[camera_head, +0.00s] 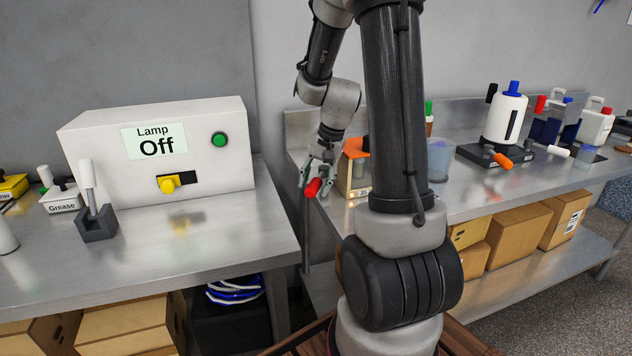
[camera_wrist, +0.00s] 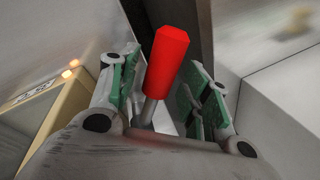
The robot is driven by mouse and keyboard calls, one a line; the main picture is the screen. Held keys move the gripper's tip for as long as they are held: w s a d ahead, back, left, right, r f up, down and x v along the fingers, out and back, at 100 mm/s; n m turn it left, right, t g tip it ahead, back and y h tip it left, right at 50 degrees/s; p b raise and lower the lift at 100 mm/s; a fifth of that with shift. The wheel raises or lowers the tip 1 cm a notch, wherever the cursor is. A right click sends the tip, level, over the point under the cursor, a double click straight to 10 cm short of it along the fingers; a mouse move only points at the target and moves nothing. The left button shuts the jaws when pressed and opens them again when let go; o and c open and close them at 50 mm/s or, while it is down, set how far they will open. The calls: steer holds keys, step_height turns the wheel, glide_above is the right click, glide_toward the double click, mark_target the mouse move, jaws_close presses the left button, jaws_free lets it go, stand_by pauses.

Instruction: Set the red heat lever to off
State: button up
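The red lever handle (camera_head: 313,188) shows between the fingers of my gripper (camera_head: 316,176) at the left end of the right-hand bench. In the wrist view, the red handle (camera_wrist: 167,60) stands on a thin grey stem. The green-padded fingers of my gripper (camera_wrist: 165,92) are spread on either side of it, with a visible gap at the right; contact on the left is unclear. A beige box with an orange top (camera_head: 357,148) is just right of my gripper. Its side with small lit lamps (camera_wrist: 45,105) shows at the left of the wrist view. The lever's base is hidden.
A white box (camera_head: 85,143) reading "Lamp Off", with a yellow knob (camera_head: 168,185) and green button (camera_head: 219,139), stands on the left bench. A white-handled lever (camera_head: 96,225) is before it. A translucent cup (camera_head: 440,160) and bottles stand farther right. A gap separates the benches.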

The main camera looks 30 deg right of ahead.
steer(key=v, duration=1.2)
